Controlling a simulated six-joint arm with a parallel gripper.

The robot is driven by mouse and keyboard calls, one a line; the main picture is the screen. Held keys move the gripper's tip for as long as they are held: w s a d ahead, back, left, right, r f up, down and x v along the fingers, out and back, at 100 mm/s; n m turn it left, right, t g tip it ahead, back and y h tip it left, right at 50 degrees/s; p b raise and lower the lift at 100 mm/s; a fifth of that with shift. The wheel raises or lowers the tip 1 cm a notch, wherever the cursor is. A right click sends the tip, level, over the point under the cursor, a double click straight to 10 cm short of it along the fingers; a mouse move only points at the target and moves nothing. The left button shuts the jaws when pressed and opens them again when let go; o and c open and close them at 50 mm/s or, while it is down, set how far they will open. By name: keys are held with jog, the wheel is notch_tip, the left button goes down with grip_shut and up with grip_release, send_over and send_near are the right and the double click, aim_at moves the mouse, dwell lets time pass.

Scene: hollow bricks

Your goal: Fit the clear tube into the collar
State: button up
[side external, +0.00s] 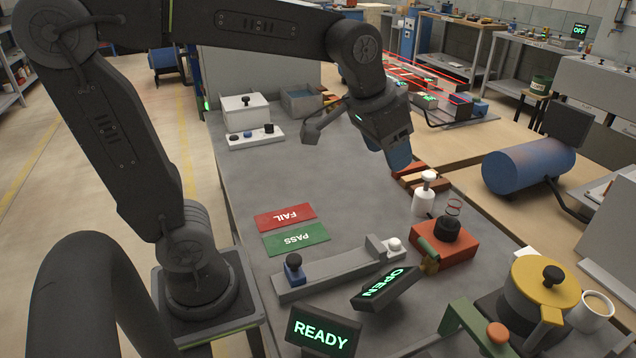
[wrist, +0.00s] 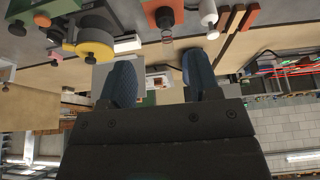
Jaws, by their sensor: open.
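The clear tube (side external: 454,207), with reddish rings, stands at the black collar (side external: 447,230) on an orange-red block (side external: 458,247). Its lower end appears to sit in the collar, but how deep I cannot tell. In the wrist view the tube (wrist: 167,42) shows faintly beyond the collar (wrist: 165,17), near the top. My gripper (side external: 400,158) is above the table, behind and left of the tube in the side view. Its blue fingers are apart in the wrist view (wrist: 157,68), with nothing held between them.
A white bottle (side external: 423,199) stands close behind the block, with brown-red bricks (side external: 421,177) beyond. A green-handled clamp (side external: 430,255) is at the block's front left. The table's left middle is largely clear.

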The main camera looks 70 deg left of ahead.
jog(key=s+f+t, duration=0.1)
jog(key=s+f, duration=0.3)
jog(key=s, duration=0.8)
jog(key=shift+c, duration=0.5)
dwell(1.3)
